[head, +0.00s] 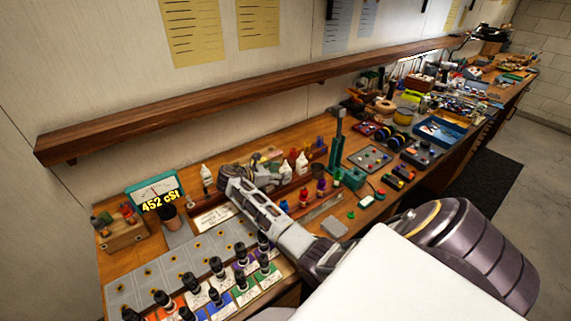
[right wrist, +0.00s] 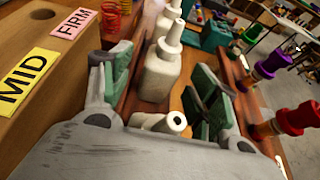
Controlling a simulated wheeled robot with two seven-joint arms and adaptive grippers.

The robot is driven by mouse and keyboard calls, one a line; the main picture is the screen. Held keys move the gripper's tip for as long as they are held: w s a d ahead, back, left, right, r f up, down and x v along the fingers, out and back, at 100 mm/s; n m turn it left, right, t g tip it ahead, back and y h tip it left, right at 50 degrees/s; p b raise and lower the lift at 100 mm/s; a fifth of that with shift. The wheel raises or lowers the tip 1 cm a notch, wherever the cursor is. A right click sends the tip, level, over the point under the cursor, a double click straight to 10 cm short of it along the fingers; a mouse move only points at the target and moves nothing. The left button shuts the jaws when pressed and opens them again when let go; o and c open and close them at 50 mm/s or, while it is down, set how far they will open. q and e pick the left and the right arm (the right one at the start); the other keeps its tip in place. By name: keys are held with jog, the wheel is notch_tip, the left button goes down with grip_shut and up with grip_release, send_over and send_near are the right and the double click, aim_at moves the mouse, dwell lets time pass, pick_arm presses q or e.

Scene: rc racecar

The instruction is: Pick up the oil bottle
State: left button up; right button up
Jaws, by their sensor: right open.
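Several white bottles with narrow nozzles stand in a row; which one is the oil bottle I cannot tell. In the head view, a white bottle (head: 302,164) stands to the right of my right gripper (head: 265,168) and another white bottle (head: 207,176) to its left. In the right wrist view, my right gripper (right wrist: 160,80) is open, its green-padded fingers on either side of a white bottle (right wrist: 160,72). I see no clear grip on it. A nearer white nozzle (right wrist: 158,122) shows in front of the palm, and another bottle stands behind. My left gripper is not in view.
A wooden block with MID and FIRM labels (right wrist: 55,50) is left of the gripper. Red-capped (right wrist: 292,120) and purple-capped bottles stand right. A teal meter (head: 155,190) reads 452 cSt. Dark-capped bottles (head: 240,280) crowd the front bench; a wooden shelf (head: 230,95) runs above.

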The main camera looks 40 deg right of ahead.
jog(key=c, duration=1.1)
jog(key=shift+r+b, duration=0.6)
jog(key=shift+r, duration=4.45)
